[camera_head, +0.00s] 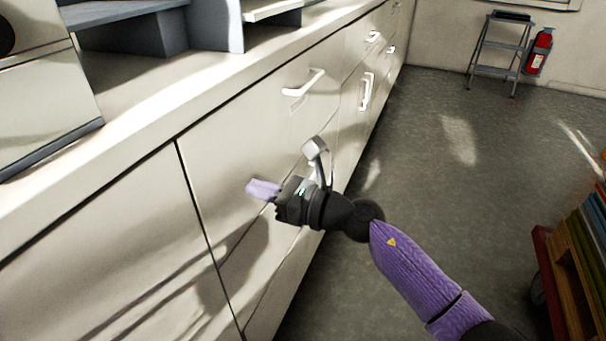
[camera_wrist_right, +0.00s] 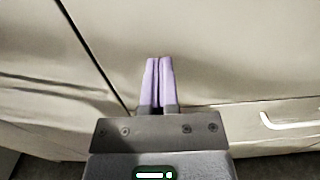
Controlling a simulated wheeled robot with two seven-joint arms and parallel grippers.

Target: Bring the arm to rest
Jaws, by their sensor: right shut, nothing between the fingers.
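My right gripper (camera_head: 262,189) has purple fingers and a dark body, and its purple-sleeved arm comes in from the lower right of the head view. The fingers point left, in front of the white cabinet fronts. In the right wrist view the gripper (camera_wrist_right: 159,82) has its two fingers side by side, shut, with nothing between them. I cannot tell the exact gap from the fingertips to the cabinet. My left gripper is not in view.
White cabinets (camera_head: 215,150) with handles (camera_head: 304,83) run along the left under a counter. A step stool (camera_head: 498,50) and fire extinguisher (camera_head: 539,52) stand at the back right. A pallet cart (camera_head: 570,270) is at the right edge. The grey floor (camera_head: 440,190) between is clear.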

